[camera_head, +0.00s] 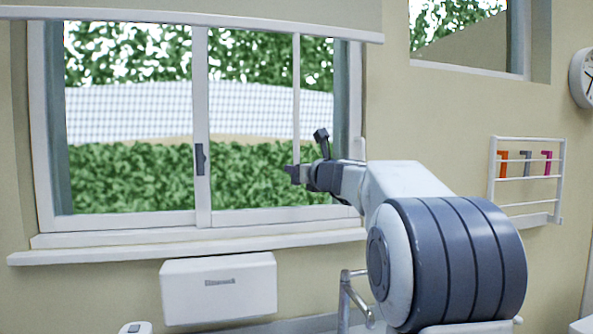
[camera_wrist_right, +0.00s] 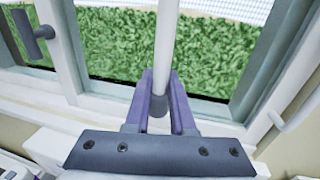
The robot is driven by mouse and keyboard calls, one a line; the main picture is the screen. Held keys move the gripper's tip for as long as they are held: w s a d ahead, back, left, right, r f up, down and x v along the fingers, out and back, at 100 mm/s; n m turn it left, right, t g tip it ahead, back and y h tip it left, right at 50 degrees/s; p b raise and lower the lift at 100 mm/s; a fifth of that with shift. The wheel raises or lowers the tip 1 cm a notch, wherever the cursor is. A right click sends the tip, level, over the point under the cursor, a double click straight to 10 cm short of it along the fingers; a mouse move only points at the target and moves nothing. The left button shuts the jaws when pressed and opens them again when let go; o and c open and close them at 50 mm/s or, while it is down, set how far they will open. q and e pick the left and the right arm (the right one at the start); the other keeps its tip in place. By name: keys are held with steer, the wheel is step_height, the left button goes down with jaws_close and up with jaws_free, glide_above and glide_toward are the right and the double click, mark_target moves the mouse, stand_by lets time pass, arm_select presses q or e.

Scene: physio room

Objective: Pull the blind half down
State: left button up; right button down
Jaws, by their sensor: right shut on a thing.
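The pale blind (camera_head: 230,8) hangs across the top of the window, with a white bar along its lower edge. A thin white pull rod (camera_head: 296,95) hangs straight down from near the right part of that bar. My right gripper (camera_head: 291,173) is shut on the rod's lower end. In the right wrist view the rod (camera_wrist_right: 167,35) runs between the two purple fingers (camera_wrist_right: 160,85), and its grey end cap (camera_wrist_right: 158,105) shows between them. My left gripper is not in view.
The window's middle frame has a dark handle (camera_head: 200,159). A white sill (camera_head: 180,245) runs below, with a white wall box (camera_head: 218,288) under it. A tap (camera_head: 350,295) stands low in front. A wall rack (camera_head: 525,178) hangs at the right.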

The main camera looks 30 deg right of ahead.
steer(key=shift+f+b, duration=0.5)
steer(key=shift+f, duration=0.45)
steer(key=c, duration=0.8)
jaws_free()
steer(key=shift+o, duration=0.2)
steer(key=shift+r, duration=0.1)
steer(key=s+b, duration=0.2)
steer(key=s, duration=0.8)
steer(key=shift+s+a, duration=0.25)
steer(key=shift+a, duration=0.05)
